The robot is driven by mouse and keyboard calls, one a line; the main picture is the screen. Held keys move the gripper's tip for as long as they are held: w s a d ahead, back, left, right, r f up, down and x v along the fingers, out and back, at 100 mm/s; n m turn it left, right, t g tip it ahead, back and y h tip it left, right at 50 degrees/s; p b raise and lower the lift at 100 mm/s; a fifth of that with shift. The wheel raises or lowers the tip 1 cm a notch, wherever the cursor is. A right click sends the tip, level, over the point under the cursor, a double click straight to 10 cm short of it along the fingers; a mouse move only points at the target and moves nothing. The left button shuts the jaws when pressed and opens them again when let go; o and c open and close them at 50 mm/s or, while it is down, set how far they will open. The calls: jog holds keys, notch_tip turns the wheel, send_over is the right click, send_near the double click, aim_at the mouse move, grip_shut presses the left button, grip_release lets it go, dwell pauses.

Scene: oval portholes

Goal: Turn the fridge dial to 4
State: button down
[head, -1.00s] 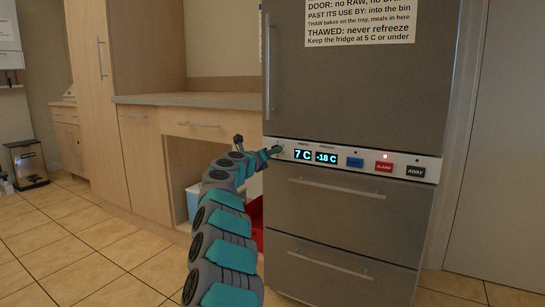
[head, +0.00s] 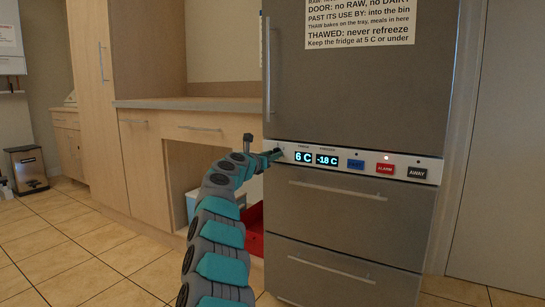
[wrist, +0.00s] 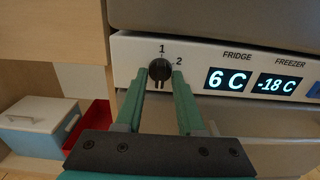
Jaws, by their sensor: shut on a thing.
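The fridge dial (wrist: 160,69) is a small dark round knob at the left end of the white control panel in the wrist view. The numbers 1, above it, and 2, to its upper right, show; any other marks are hidden, and I cannot tell where its pointer is. My gripper (wrist: 160,77) has its two green fingers on either side of the dial, shut on it. In the head view my gripper (head: 275,154) reaches the panel's left end and mostly hides the dial. The fridge display (head: 305,156) reads 6 C, and it also shows in the wrist view (wrist: 228,80).
The freezer display (head: 327,159) reads -18 C. Blue, red ALARM (head: 385,169) and black AWAY (head: 417,173) buttons sit right of it; a light glows above ALARM. Drawer handles (head: 338,190) jut out below the panel. A red bin (wrist: 92,122) and a pale-lidded box (wrist: 40,115) stand low left.

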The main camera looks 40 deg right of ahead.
jog(key=shift+f, duration=0.1)
jog(key=c, duration=0.5)
grip_release()
jog(key=shift+c, duration=0.2)
jog(key=b+v, duration=0.1)
jog(key=v, duration=0.6)
jog(key=shift+s+a, duration=0.15)
jog(key=shift+a, duration=0.15)
dwell(0.6)
